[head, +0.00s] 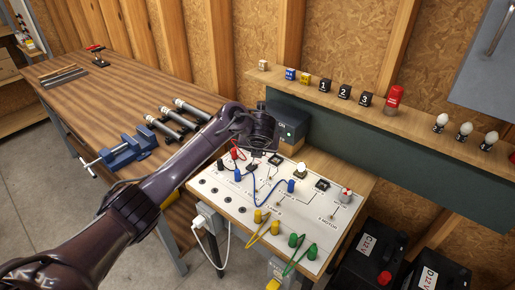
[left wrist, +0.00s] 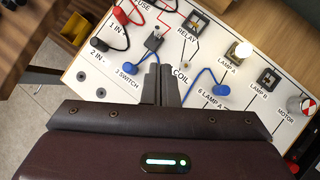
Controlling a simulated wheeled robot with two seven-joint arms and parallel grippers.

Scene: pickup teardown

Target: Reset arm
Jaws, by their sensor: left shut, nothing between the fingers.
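My left gripper (head: 262,150) reaches in from the left in the head view and hangs over the back of a white circuit board (head: 335,225). In the left wrist view its fingers (left wrist: 164,72) are shut together with nothing between them, over the area between the switch (left wrist: 154,41) and the COIL label. A blue wire runs from behind the fingers to a blue plug (left wrist: 220,90). Lamp A's bulb (left wrist: 243,50) is lit pale, and the lamp B socket (left wrist: 268,77) holds no bulb. My right gripper is in neither view.
The board carries yellow (head: 275,228) and green (head: 312,250) plugged wires. A blue vise (head: 130,147) and several dark cylinders (head: 192,109) are on the wooden bench (head: 95,85). A shelf behind holds numbered blocks, a red object (head: 393,99) and bulbs (head: 465,130). Batteries (head: 370,248) stand at lower right.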

